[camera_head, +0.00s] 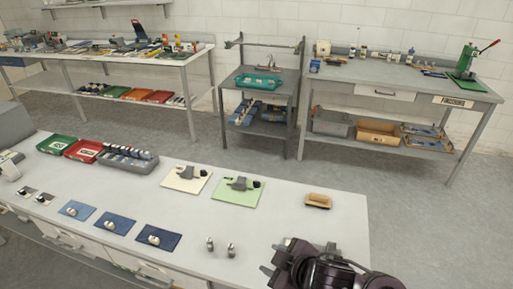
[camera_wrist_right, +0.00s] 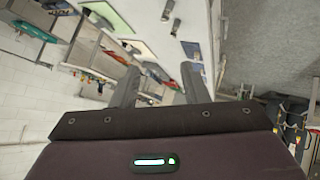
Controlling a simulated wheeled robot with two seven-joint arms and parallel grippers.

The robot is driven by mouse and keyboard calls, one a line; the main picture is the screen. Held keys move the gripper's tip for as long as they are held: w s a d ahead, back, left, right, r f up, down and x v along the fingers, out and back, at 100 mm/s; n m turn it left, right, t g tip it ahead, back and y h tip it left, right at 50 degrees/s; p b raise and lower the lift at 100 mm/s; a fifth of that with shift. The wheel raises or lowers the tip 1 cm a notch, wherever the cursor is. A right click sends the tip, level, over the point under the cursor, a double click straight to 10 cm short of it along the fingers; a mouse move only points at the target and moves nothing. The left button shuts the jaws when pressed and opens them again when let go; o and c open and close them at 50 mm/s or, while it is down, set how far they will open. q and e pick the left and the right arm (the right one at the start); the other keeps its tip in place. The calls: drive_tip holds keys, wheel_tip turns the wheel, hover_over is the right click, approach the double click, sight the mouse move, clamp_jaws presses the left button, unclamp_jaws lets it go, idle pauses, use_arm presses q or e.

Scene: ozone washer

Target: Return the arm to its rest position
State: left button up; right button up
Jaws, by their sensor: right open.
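My right arm and its dark gripper (camera_head: 272,261) come in at the bottom right of the head view, by the right front end of the white table (camera_head: 285,215). The gripper's two fingers stand apart with nothing between them. In the right wrist view the open fingers (camera_wrist_right: 158,85) also show, with table and wall tilted behind them. My left gripper is not in view.
Two small metal pieces (camera_head: 221,247) stand left of the gripper, and a tan brush-like block (camera_head: 318,201) lies behind it. Blue mats (camera_head: 113,223), a green board (camera_head: 236,197) and a cream board (camera_head: 186,179) lie farther left. Grey floor (camera_head: 420,215) is clear beyond the table.

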drive_tip(key=s+d+f+m+g+h, duration=0.4)
drive_tip(key=s+d+m+g+h, duration=0.15)
drive_tip(key=s+d+m, duration=0.85)
wheel_tip(320, 180, down, 34)
drive_tip(key=d+n+b, duration=0.2)
drive_tip(key=n+b, duration=0.1)
drive_tip(key=s+d+f+g+b, duration=0.1)
drive_tip(key=s+d+f+b, duration=0.1)
drive_tip(key=s+f, duration=1.7)
drive_tip(key=shift+s+d+f, duration=0.25)
drive_tip(key=shift+s+d, duration=0.05)
drive_tip(key=shift+d, duration=0.2)
drive_tip(key=shift+g, duration=0.25)
